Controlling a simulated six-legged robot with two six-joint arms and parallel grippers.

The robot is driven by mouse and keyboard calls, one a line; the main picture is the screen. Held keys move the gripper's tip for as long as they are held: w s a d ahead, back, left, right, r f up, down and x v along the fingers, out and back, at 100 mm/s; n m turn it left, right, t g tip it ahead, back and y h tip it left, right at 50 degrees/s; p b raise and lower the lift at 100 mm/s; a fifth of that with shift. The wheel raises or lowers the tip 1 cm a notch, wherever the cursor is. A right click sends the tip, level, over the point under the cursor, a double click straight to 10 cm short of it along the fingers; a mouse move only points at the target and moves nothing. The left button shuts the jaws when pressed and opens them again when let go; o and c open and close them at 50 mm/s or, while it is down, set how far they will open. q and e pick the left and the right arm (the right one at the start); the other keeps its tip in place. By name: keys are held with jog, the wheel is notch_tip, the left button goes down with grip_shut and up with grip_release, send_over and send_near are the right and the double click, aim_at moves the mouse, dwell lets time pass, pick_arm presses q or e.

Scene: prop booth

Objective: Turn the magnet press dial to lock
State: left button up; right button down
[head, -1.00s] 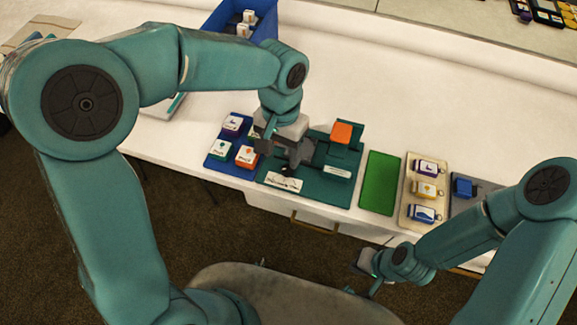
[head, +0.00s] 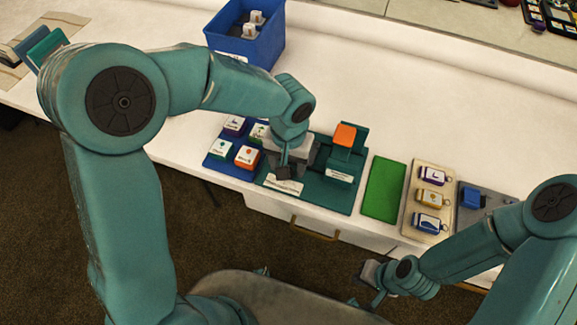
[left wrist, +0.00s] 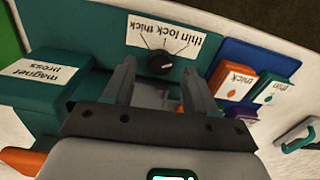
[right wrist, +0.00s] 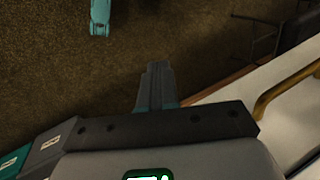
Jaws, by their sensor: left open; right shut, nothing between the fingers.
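The teal magnet press (head: 348,157) with an orange top stands on the table; its label also shows in the left wrist view (left wrist: 42,72). The black dial (left wrist: 160,64) sits on the teal base beside a white label reading thin, lock, thick (left wrist: 166,38), upside down in that view. I cannot tell surely which word its pointer faces. My left gripper (left wrist: 159,72) is open, with its fingers on either side of the dial in the picture; contact is not clear. My right gripper (head: 368,287) is shut and empty, low in front of the table.
A blue tray (head: 217,163) with several labelled boxes is left of the press base. A green mat (head: 383,190), a beige tray (head: 411,208) with tagged items and a grey plate (head: 497,198) lie to its right. A blue bin (head: 247,49) stands behind.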

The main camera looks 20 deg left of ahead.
pick_arm(q)
jog(key=shift+f, duration=0.85)
jog(key=c, duration=1.1)
jog(key=shift+o, duration=0.2)
